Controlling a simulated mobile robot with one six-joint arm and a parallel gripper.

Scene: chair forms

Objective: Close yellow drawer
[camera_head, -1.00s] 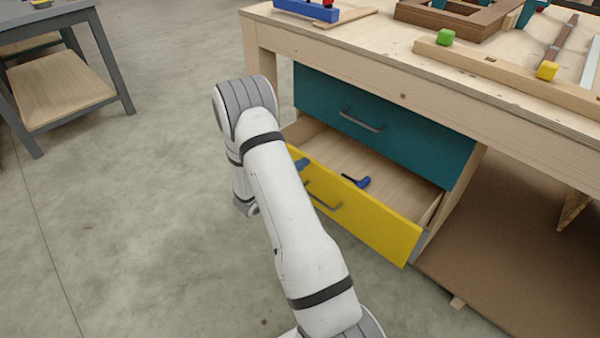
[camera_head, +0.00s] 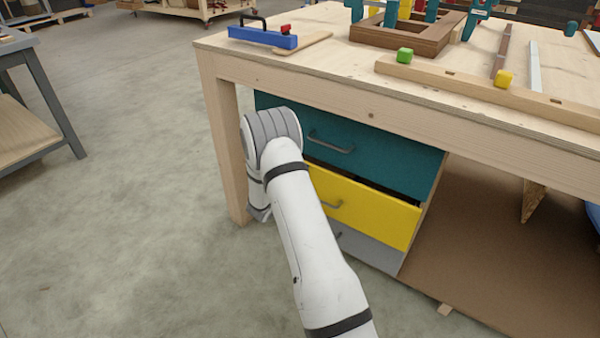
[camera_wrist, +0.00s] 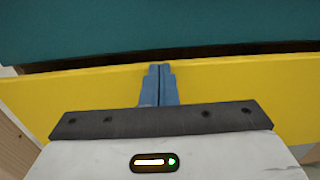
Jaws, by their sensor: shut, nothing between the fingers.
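The yellow drawer (camera_head: 366,209) sits under the teal drawer (camera_head: 372,148) in the wooden workbench. A narrow dark gap shows above its front, so it stands slightly open. Its grey handle shows in the head view, partly behind my arm. In the wrist view the yellow front (camera_wrist: 235,88) spans the picture below the teal front (camera_wrist: 160,25). My gripper (camera_wrist: 160,70) is shut and empty, its blue fingertips against or right in front of the yellow front near its top edge. Contact is hard to tell. In the head view my arm hides the gripper.
A grey drawer (camera_head: 365,249) lies below the yellow one. A grey table (camera_head: 40,90) stands at left. The floor between is clear.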

